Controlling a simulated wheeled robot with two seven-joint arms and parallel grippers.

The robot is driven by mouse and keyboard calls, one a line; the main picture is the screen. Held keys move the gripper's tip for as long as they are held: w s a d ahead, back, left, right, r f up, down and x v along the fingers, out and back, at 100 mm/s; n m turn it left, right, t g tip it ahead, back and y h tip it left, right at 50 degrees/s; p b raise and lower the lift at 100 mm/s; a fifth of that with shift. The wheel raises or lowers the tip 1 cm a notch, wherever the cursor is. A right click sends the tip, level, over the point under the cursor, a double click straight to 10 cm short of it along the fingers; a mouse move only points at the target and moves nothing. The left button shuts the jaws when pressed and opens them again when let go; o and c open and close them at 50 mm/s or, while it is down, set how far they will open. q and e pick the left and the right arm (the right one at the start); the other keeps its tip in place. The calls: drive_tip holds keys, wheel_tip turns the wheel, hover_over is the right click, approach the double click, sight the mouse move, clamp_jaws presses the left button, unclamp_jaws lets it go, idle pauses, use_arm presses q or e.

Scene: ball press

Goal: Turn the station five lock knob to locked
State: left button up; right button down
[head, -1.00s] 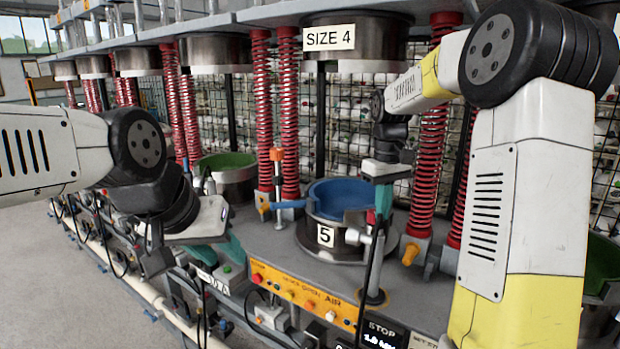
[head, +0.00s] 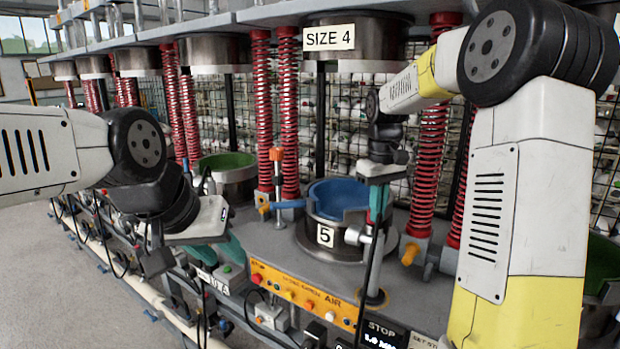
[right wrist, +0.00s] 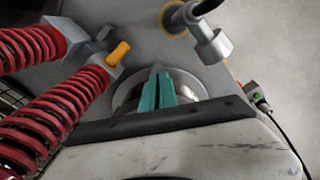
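The station five mold (head: 318,252) is a dark metal ring with a blue inside and a "5" label. A pale round knob on a silver fitting (head: 360,238) sticks out at its front right; I cannot tell whether this is the lock knob.
Red springs (head: 430,150) stand behind and beside the mold. An orange-topped post (head: 277,170) and a yellow knob (head: 410,254) flank it. A yellow air-control panel (head: 305,293) runs along the front edge. A "SIZE 4" upper mold (head: 362,42) hangs above.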

wheel_tip(320, 180, up, 6)
drive_tip(key=shift+s, duration=0.3)
idle(0.4)
drive_tip(key=shift+s, duration=0.1)
drive_tip(key=s+a+f+m+t+y, duration=0.2)
drive_tip(key=s+m+t, duration=0.2)
drive_tip(key=s, duration=1.8)
drive_tip(key=shift+m+t, duration=0.3)
drive_tip(key=shift+t, duration=0.8)
